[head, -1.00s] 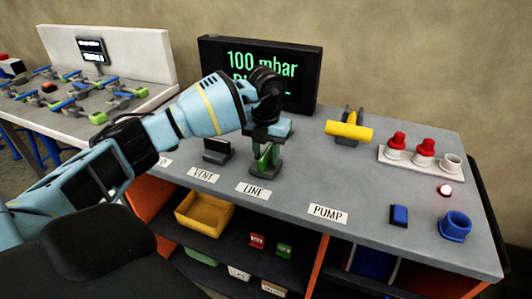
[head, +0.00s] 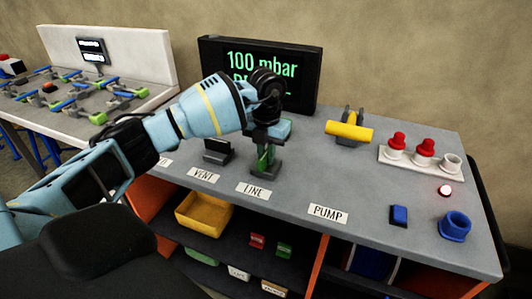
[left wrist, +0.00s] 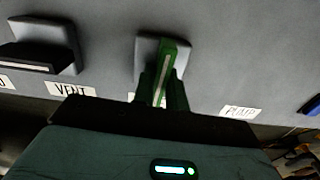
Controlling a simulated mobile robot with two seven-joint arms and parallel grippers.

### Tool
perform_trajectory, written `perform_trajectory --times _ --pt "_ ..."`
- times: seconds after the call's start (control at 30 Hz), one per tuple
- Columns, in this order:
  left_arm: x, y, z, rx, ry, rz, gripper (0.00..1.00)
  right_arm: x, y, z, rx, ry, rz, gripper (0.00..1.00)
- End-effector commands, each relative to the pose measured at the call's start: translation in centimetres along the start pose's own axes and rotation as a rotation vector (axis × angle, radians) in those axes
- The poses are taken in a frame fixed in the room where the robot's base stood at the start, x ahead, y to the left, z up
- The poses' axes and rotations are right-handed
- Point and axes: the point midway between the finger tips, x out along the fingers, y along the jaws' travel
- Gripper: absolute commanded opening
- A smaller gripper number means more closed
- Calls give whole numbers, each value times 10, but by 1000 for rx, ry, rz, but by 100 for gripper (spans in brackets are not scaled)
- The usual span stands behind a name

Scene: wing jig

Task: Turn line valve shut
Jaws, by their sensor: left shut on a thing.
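The line valve (head: 267,172) stands on the grey bench top behind the LINE label (head: 253,191). It has a green upright handle on a dark grey base. In the left wrist view, the handle (left wrist: 167,62) shows a pale stripe along its top edge and points away from my gripper body. My left gripper (head: 266,152) comes down on the handle from above, with a finger on each side. The left wrist view shows its fingers (left wrist: 162,92) closed around the handle. The fingers partly hide the handle. My right gripper is in neither view.
The VENT valve (head: 217,150) with a black handle stands close to the left. A yellow-handled valve (head: 349,132) stands to the right. A display (head: 260,75) reading 100 mbar is behind. Red-capped fittings (head: 424,147) and a blue cup (head: 455,226) are at the right.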

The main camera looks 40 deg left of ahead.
Motion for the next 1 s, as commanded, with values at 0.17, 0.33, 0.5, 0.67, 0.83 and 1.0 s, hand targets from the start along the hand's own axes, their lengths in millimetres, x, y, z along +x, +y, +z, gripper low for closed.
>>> perform_trajectory --times 0.17,0.33,0.5,0.67,0.83,1.0 --pt "-2 0 0 106 -2 0 0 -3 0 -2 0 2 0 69" --pt "-2 0 0 252 -2 0 0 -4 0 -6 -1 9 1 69" --pt "-1 0 0 415 -1 0 0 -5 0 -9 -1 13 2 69" --pt "-1 0 0 566 0 0 0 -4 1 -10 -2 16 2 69" --pt "0 0 0 728 0 1 0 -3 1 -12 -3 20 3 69" --pt "0 0 0 889 -1 0 0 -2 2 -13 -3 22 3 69"
